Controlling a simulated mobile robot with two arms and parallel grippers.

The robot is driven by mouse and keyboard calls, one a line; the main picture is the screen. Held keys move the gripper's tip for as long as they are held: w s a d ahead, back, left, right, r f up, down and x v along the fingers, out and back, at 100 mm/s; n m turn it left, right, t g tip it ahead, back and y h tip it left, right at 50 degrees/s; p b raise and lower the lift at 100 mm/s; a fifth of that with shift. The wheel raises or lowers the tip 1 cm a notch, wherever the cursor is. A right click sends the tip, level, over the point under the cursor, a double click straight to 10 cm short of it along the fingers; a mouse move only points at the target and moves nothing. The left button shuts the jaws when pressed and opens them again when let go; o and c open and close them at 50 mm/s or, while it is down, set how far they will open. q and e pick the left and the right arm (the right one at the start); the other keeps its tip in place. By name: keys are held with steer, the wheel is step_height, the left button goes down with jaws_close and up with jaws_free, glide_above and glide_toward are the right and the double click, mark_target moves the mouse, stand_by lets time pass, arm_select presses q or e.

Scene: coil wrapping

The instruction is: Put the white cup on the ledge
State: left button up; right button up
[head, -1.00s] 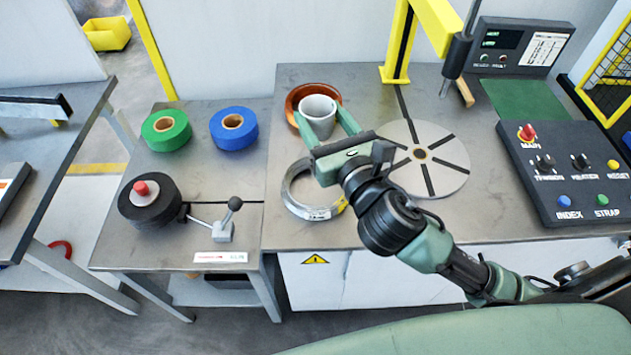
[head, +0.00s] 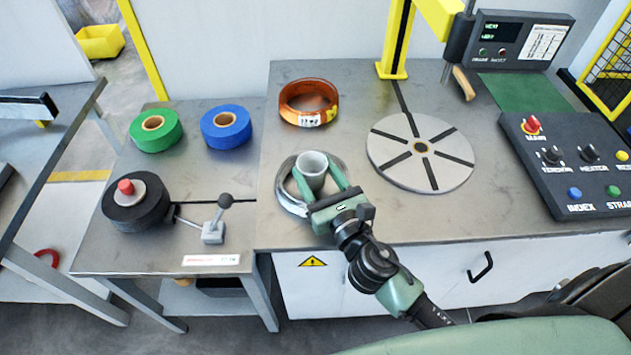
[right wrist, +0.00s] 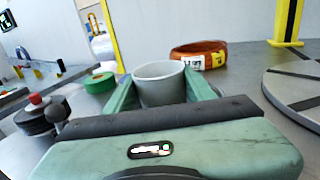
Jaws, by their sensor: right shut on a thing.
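My right gripper (head: 322,184) is shut on the white cup (head: 313,165), which is upright between its two green fingers. In the head view the cup is over the silver coil (head: 289,186) near the front left of the metal bench; I cannot tell its exact height. In the right wrist view the cup (right wrist: 160,82) sits between the fingers, with its open rim up. The gripper hides part of the silver coil. My left gripper is not in view. I cannot make out which surface is the ledge.
A copper coil (head: 309,101) with a label lies behind the cup. The round slotted disc (head: 421,152) and control panel (head: 570,165) are to the right. Green (head: 156,130) and blue (head: 226,127) tape rolls, a black roll (head: 136,206) and a lever (head: 214,228) stand on the lower left table.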

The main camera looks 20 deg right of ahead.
steer(key=shift+f, duration=0.9)
steer(key=shift+f+b, duration=0.15)
steer(key=shift+b, duration=0.15)
steer(key=o, duration=1.5)
